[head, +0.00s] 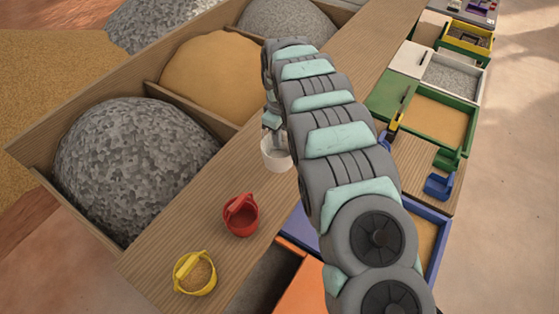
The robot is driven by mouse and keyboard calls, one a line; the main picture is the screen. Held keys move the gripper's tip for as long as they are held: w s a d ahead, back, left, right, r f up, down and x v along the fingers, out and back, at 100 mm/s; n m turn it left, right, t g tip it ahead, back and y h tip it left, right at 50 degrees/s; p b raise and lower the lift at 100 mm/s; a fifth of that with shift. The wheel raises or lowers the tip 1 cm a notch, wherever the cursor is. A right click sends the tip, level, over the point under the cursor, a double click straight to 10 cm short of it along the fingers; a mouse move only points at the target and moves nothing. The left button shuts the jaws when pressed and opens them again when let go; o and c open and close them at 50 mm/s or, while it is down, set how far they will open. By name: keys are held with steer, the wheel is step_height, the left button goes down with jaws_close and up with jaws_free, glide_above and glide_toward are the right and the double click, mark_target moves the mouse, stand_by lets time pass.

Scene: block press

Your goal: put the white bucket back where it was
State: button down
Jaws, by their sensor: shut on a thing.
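The white bucket (277,157) is at the wooden plank's surface, near the plank's middle in the head view. My gripper (273,128) is at the bucket's top and shut on it. My arm comes from the lower right and hides the bucket's right side and part of the gripper. I cannot tell whether the bucket's bottom touches the plank.
A red bucket (241,215) and a yellow bucket (195,273) stand on the plank (165,236), nearer the front. Bins of grey gravel (135,165) and sand (212,75) lie left. Coloured trays, including a green one (437,116), line the right.

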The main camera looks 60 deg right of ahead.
glide_above(279, 155)
steer(key=s+a, duration=0.1)
steer(key=a, duration=0.1)
step_height(279, 155, down, 7)
steer(key=shift+r+p, duration=0.1)
steer(key=shift+p, duration=0.3)
step_height(279, 155, down, 2)
steer(key=shift+a+f, duration=0.1)
steer(key=shift+f, duration=0.05)
steer(key=shift+f+b, duration=0.35)
steer(key=shift+f, duration=0.15)
steer(key=shift+f, duration=0.15)
steer(key=c, duration=1.4)
jaws_free()
steer(key=shift+o, duration=0.2)
steer(key=shift+r+b, duration=0.65)
steer(key=shift+r, duration=5.5)
